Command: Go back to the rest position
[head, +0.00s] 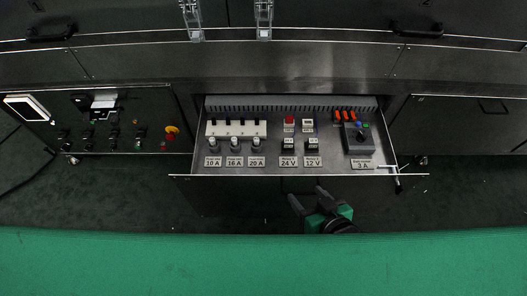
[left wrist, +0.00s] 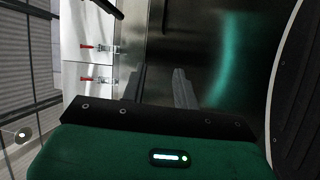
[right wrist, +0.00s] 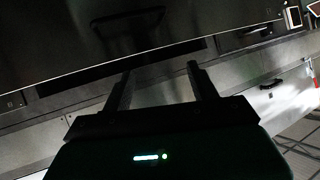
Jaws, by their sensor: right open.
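My right gripper (head: 306,193) is in front of the open drawer, at the lower middle of the head view. Its two dark fingers are apart and nothing is between them. In the right wrist view its fingers (right wrist: 160,75) point towards a dark metal panel with a handle. My left gripper is not in the head view. In the left wrist view its fingers (left wrist: 158,75) are apart and empty, in front of a shiny metal surface. The open drawer (head: 300,181) holds labelled fuses, relays and a grey switch box (head: 358,140).
The drawer sticks out of the dark dryer cabinet. A control panel (head: 115,130) with a red and yellow knob is at left. Two latches (head: 264,20) hang above. A green surface (head: 260,265) spans the near edge. Red-handled clamps (left wrist: 95,47) show in the left wrist view.

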